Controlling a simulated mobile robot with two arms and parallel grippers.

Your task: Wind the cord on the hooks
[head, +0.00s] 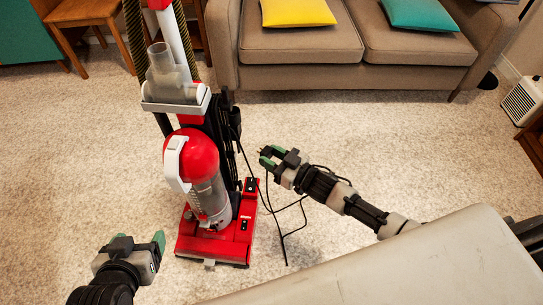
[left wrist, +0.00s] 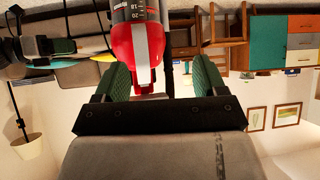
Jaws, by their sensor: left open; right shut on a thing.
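A red and grey upright vacuum cleaner (head: 203,160) stands on the carpet, left of centre. Its black cord (head: 286,238) runs down from the vacuum's right side, loops loosely near the floor and leads to my right gripper (head: 266,158). The right gripper is shut on the cord near its end, to the right of the vacuum and apart from it. Dark parts show along the vacuum's right side; I cannot make out the hooks clearly. My left gripper (head: 146,246) is open and empty, at the vacuum's lower left. The left wrist view, upside down, shows the red vacuum (left wrist: 143,45) beyond its fingers.
A brown sofa (head: 300,75) with yellow and teal cushions stands behind. A wooden chair (head: 85,15) is at the back left. A white heater-like box (head: 522,100) is at the right. Open carpet lies around the vacuum.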

